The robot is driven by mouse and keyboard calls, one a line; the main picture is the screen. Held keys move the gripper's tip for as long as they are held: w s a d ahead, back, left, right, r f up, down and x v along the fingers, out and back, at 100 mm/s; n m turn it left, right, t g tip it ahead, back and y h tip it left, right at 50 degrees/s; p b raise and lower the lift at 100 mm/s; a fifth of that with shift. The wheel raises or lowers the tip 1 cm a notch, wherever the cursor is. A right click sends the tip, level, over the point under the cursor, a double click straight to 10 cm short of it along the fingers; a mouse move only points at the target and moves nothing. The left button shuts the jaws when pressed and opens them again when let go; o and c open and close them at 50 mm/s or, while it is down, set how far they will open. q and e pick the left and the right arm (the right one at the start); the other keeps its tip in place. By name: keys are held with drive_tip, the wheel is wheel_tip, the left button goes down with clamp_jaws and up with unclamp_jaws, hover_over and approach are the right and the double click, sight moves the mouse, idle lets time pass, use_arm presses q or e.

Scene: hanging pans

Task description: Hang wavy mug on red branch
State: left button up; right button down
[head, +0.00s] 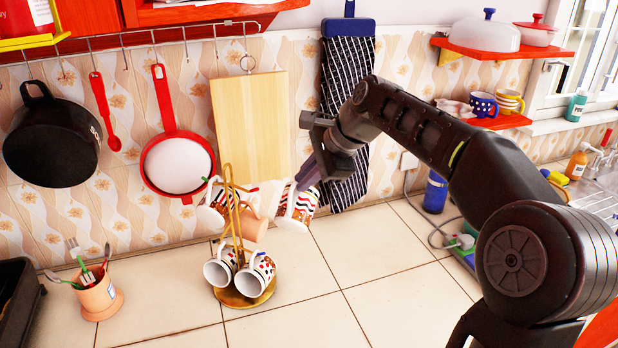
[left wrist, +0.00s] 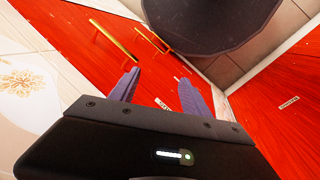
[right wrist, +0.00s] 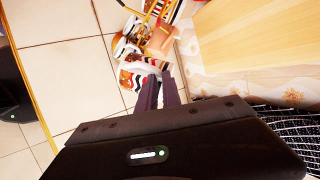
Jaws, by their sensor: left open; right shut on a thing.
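A gold mug tree (head: 238,225) with a round base stands on the tiled counter. A mug with wavy brown, black and white bands (head: 297,210) is at the tree's right side, off the counter; it also shows in the right wrist view (right wrist: 131,77). My right gripper (head: 306,172) is shut on this mug from above. I cannot tell whether its handle touches a branch. A patterned mug (head: 211,212) and a tan mug (head: 254,225) are at the upper branches; two patterned mugs hang lower. The red branch cannot be made out clearly. My left gripper (left wrist: 158,92) is open and empty.
A cutting board (head: 250,120) hangs behind the tree, with a red-rimmed pan (head: 178,165) to its left and a striped cloth (head: 350,70) to its right. A utensil cup (head: 99,295) stands at left.

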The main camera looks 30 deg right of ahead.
drive_tip(key=w+a+f+p, duration=0.1)
drive_tip(key=w+a, duration=0.5)
drive_tip(key=w, duration=0.2)
drive_tip(key=shift+f, duration=0.4)
idle(0.7)
idle(0.6)
drive_tip(key=c, duration=1.5)
unclamp_jaws()
drive_tip(key=shift+f, duration=0.1)
drive_tip(key=shift+o, duration=0.2)
drive_tip(key=shift+s, duration=0.1)
drive_tip(key=shift+f, duration=0.1)
